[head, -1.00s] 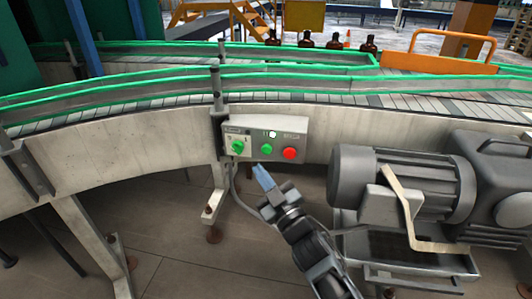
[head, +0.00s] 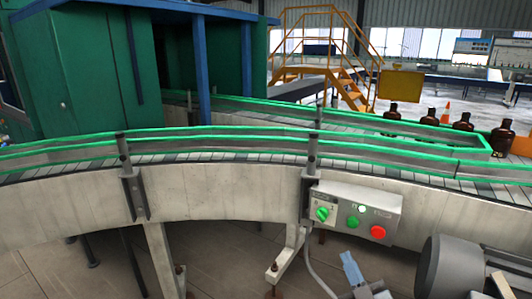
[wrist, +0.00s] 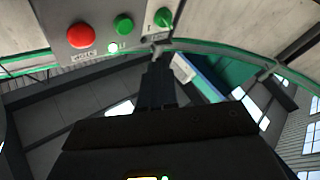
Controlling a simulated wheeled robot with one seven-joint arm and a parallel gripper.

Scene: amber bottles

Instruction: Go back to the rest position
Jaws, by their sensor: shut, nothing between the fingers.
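My gripper (head: 350,266) shows at the bottom edge of the head view, just below the control box (head: 334,201). Its fingers are shut and hold nothing. The rest of my arm is mostly below the frame. In the wrist view the closed fingers (wrist: 158,85) point up towards the control box (wrist: 92,12), apart from it. The box carries a green rotary switch (head: 322,213), a green button (head: 353,221), a red button (head: 378,232) and a small lit white lamp (head: 362,208).
The curved conveyor (head: 215,192) with green rails crosses the view behind the box. A grey motor (head: 450,268) stands at the lower right, close to my gripper. Several amber bottles (head: 463,122) stand at the back right. A green cabinet (head: 80,75) is at the left.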

